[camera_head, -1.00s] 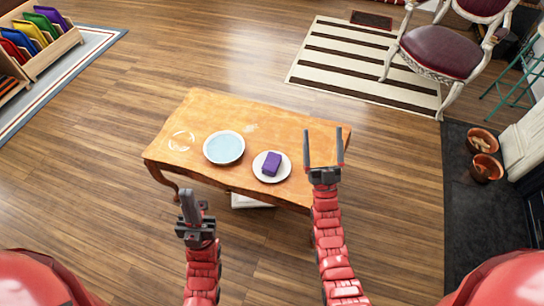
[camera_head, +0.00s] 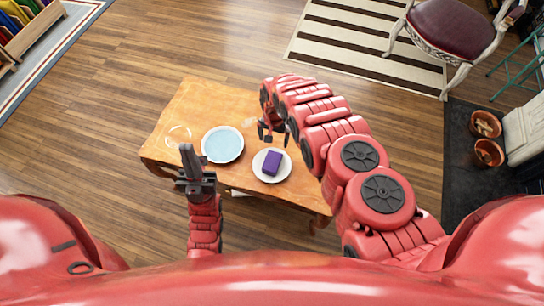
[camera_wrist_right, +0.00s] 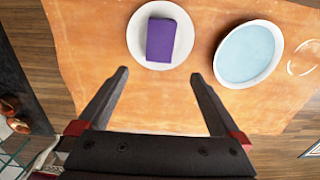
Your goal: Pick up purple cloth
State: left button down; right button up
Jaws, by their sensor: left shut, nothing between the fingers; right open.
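The folded purple cloth (camera_head: 272,162) lies on a white plate (camera_head: 259,172) near the front edge of the wooden table (camera_head: 205,100). In the right wrist view the cloth (camera_wrist_right: 161,40) sits on its plate (camera_wrist_right: 138,28), beyond my fingertips. My right gripper (camera_head: 273,140) is open and empty, pointing down over the table just behind the plate; it also shows in the right wrist view (camera_wrist_right: 158,82). My left gripper (camera_head: 186,160) is shut and empty, upright at the table's front left, apart from the cloth.
A shallow bowl of light blue liquid (camera_head: 222,144) stands left of the plate. A clear round glass item (camera_head: 178,136) is further left. A chair (camera_head: 450,40) stands on a striped rug (camera_head: 345,45) at the back right. Pots (camera_head: 487,124) are at the right.

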notch_tip(320, 180, down, 12)
jog(key=b, duration=0.9)
jog(key=shift+s+r+b, duration=0.1)
jog(key=shift+r+b, duration=0.05)
jog(key=shift+b, duration=0.2)
jog(key=f+b, duration=0.6)
jog(key=shift+w, duration=0.25)
jog(key=shift+r, duration=0.15)
jog(key=c, duration=1.4)
jog(key=shift+r, duration=0.1)
